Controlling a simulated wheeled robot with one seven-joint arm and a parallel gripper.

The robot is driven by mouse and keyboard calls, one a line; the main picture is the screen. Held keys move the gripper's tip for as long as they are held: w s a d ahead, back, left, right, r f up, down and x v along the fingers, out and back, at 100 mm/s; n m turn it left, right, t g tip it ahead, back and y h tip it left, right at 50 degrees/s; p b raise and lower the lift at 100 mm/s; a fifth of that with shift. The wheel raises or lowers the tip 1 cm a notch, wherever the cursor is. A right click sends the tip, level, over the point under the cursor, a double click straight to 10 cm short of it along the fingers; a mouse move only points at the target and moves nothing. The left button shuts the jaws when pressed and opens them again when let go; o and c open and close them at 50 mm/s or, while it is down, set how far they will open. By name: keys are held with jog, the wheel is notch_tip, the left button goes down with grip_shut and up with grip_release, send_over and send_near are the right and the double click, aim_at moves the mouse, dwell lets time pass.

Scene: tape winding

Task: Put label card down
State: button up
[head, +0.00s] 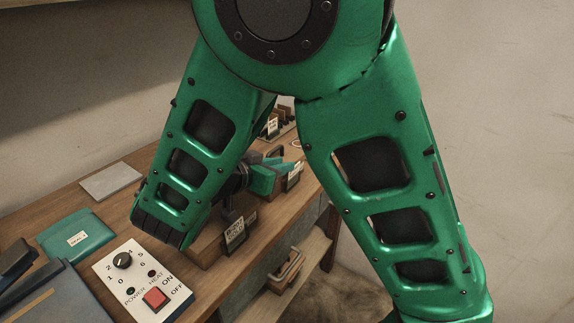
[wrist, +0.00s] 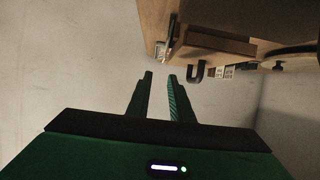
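A white label card (head: 235,232) with dark lettering stands upright at the front of a wooden block on the bench. A second label card (head: 293,175) shows further back, just right of a teal-green part, and a third card (head: 271,126) is near the back. In the wrist view, a small pale card (wrist: 160,50) is at the edge of the wooden furniture, beyond the fingertips. My gripper (wrist: 160,78) has its two fingers apart, with only wall showing between them. In the head view my arm covers much of the area around the gripper.
A lower shelf (head: 318,254) holds a looped item (head: 288,270). Bare wall is at right.

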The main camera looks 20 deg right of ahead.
jog(key=v, duration=0.5)
jog(key=shift+s+a+r, duration=0.15)
jog(key=shift+s+a, duration=0.05)
jog(key=shift+a, duration=0.05)
jog(key=shift+d, duration=0.1)
jog(key=s+d+f+g+y, duration=0.2)
jog(key=s+d+g, duration=0.15)
jog(key=d, duration=0.75)
jog(key=s+d+f+g+y, duration=0.2)
jog(key=s+d+g, duration=0.15)
jog(key=d, duration=0.75)
jog(key=s+d+n+y, duration=0.2)
jog(key=s+y, duration=0.1)
jog(key=s, duration=0.6)
jog(key=s+d+n+y, duration=0.1)
jog(key=s+y, duration=0.3)
jog(key=s, duration=0.5)
jog(key=shift+d+r+n+g, duration=0.15)
jog(key=shift+d+n+g, duration=0.25)
jog(key=shift+n, duration=0.3)
